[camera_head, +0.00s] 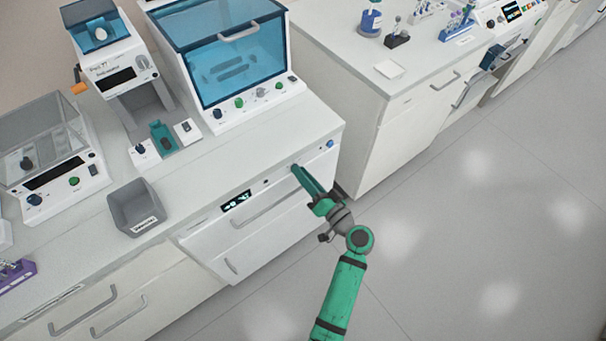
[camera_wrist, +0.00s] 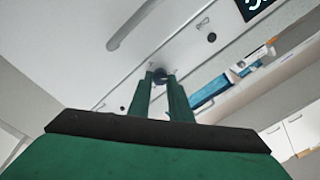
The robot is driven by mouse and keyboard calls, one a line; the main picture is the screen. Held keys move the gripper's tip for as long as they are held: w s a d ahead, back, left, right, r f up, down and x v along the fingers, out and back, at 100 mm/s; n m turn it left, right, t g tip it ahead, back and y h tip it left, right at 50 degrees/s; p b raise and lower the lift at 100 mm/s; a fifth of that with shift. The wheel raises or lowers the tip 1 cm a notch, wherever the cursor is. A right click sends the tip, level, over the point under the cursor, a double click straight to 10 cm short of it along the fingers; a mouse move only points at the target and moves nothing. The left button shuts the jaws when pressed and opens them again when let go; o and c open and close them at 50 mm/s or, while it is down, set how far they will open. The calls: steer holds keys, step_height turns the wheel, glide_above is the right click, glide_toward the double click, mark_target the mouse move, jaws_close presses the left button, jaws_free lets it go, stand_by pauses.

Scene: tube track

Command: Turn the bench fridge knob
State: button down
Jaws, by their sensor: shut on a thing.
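The bench fridge (camera_head: 262,222) is the white front under the counter, with a lit display and a long handle. Its panel also shows in the wrist view (camera_wrist: 178,45). A small dark knob (camera_wrist: 160,74) on this panel sits between the tips of my gripper (camera_wrist: 164,82). The green fingers are shut on it, one on each side. In the head view my gripper (camera_head: 297,171) reaches the upper right part of the fridge front and hides the knob. The knob's marking cannot be read.
The fridge handle (camera_head: 265,207) lies left of my gripper, and a blue button (camera_head: 330,144) lies to its right. A grey bin (camera_head: 137,208) and a blue-windowed device (camera_head: 228,65) stand on the counter above. The floor (camera_head: 480,220) at right is clear.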

steer(key=shift+a+n, duration=0.1)
steer(key=shift+n, duration=0.4)
steer(key=c, duration=1.6)
jaws_free()
steer(key=shift+s, duration=0.1)
steer(key=v, duration=1)
steer(key=shift+s+d, duration=0.2)
steer(key=shift+d, duration=0.1)
